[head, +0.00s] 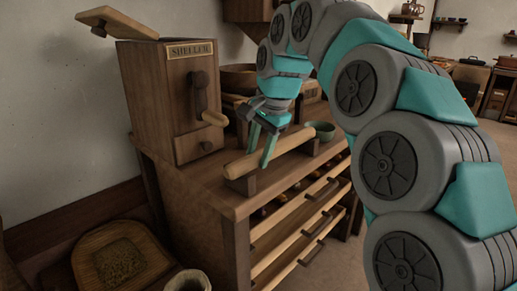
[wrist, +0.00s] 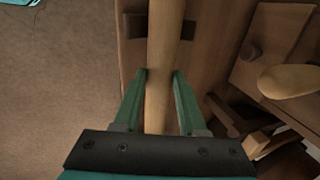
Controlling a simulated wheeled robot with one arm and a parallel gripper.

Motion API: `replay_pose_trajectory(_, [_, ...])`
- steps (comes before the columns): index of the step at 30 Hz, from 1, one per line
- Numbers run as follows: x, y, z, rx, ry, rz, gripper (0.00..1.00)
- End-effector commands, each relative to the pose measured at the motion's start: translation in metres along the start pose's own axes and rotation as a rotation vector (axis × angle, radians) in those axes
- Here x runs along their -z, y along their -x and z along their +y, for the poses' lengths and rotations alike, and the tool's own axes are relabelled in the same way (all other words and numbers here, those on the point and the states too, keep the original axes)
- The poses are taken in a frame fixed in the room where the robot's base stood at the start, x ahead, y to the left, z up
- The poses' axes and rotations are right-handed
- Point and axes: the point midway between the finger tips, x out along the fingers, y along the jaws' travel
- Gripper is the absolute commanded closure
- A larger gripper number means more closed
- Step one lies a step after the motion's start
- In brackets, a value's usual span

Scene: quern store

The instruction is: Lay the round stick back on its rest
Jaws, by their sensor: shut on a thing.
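The round stick (head: 285,143) is a pale wooden rod over the top of the wooden cabinet. In the wrist view the stick (wrist: 164,40) runs up the picture between my fingers. My gripper (head: 268,160) points down from above and is shut on the stick near its middle; the fingertips (wrist: 160,75) sit on both sides of it. The rest shows as dark wooden blocks, one under the stick's near end (head: 242,185). In the wrist view a block (wrist: 135,25) sticks out on both sides of the stick. I cannot tell whether the stick touches the blocks.
The wooden sheller box (head: 155,100) with a crank handle stands left on the cabinet top (head: 200,185). Slatted drawers (head: 300,225) face the open floor at right.

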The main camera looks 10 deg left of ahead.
Motion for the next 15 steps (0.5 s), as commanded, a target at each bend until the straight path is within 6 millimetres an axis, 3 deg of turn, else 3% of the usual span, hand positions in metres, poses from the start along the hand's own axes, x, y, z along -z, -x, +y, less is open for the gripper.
replay_pose_trajectory(6, [0.0002,0.0002,-0.0002,0.001,0.0,0.001,1.0])
replay_pose_trajectory(7, [0.0002,0.0001,-0.0002,0.001,0.0,0.001,0.58])
replay_pose_trajectory(15, [0.0003,0.0001,-0.0002,0.001,0.0,0.001,0.28])
